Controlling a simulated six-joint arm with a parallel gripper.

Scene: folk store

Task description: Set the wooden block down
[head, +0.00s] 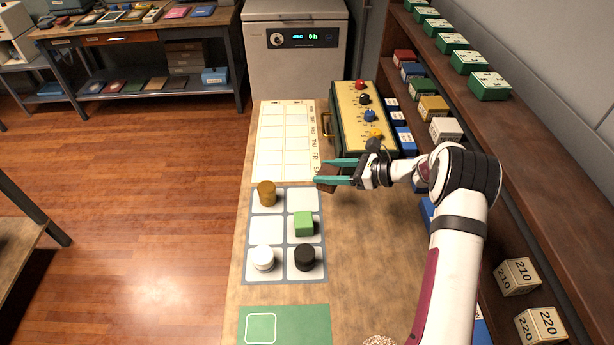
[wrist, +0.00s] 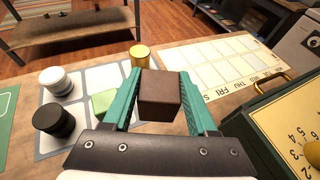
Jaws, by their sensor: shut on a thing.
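My gripper (head: 337,171) has teal fingers and is shut on the wooden block (wrist: 160,92), a dark brown cube. In the head view the block (head: 326,184) shows between the fingers, near the top right corner of the grey mat with pale squares (head: 267,229). In the wrist view the block sits between both fingertips, in front of the mat's edge. I cannot tell its exact height above the table. The mat's top left square holds a gold cylinder (head: 266,193); the top right square, near the block, looks empty.
The mat also holds a green cube (head: 304,223), a white round piece (head: 262,258) and a black one (head: 304,257). A day chart (head: 285,140) lies beyond it. A green case with knobs (head: 362,115) stands to the right. A green mat (head: 285,325) lies nearer.

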